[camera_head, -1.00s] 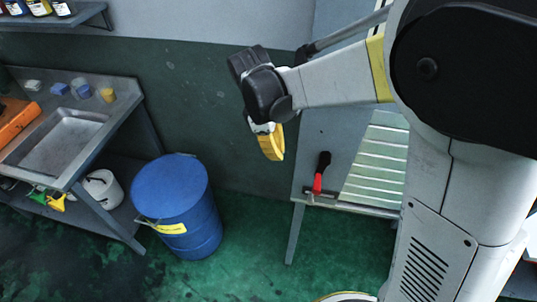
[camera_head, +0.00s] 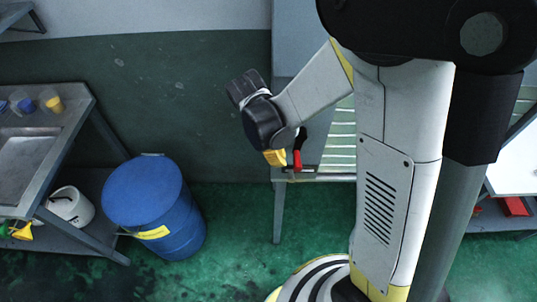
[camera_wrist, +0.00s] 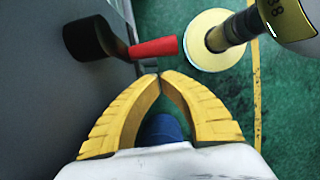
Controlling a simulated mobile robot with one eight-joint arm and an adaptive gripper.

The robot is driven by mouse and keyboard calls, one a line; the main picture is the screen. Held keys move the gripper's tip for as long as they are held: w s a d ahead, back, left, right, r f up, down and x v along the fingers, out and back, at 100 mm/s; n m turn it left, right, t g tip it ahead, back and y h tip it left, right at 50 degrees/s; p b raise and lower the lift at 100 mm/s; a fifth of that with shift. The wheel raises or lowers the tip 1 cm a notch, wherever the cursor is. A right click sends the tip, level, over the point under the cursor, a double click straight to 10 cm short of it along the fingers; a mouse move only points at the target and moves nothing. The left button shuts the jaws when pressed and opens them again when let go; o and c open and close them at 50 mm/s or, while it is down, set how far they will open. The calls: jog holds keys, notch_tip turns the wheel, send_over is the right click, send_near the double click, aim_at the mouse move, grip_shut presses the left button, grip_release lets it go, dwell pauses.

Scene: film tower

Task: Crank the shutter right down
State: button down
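The shutter (camera_head: 338,140) is a pale, slatted panel set in a grey bench-like frame, partly hidden behind my arm. My gripper (camera_head: 275,158) has yellow fingers and overlaps the crank's left side in the head view. In the wrist view my gripper (camera_wrist: 159,75) has its fingertips together with nothing between them. Whether it touches the crank I cannot tell.
A blue barrel (camera_head: 145,190) stands on the green floor left of the shutter frame. A metal sink bench (camera_head: 75,115) with small cups is at the far left, a white bucket (camera_head: 72,207) on its lower shelf. Floor between barrel and frame is clear.

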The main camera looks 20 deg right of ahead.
aim_at(299, 148)
jog(key=shift+s+d, duration=0.2)
jog(key=shift+d, duration=0.4)
jog(key=shift+s+d+f+b, duration=0.1)
jog(key=shift+s+d+b, duration=0.05)
jog(key=shift+d+b, duration=0.25)
jog(key=shift+s+d+f+b, duration=0.1)
jog(key=shift+s+d+b, duration=0.05)
jog(key=shift+d+b, duration=0.2)
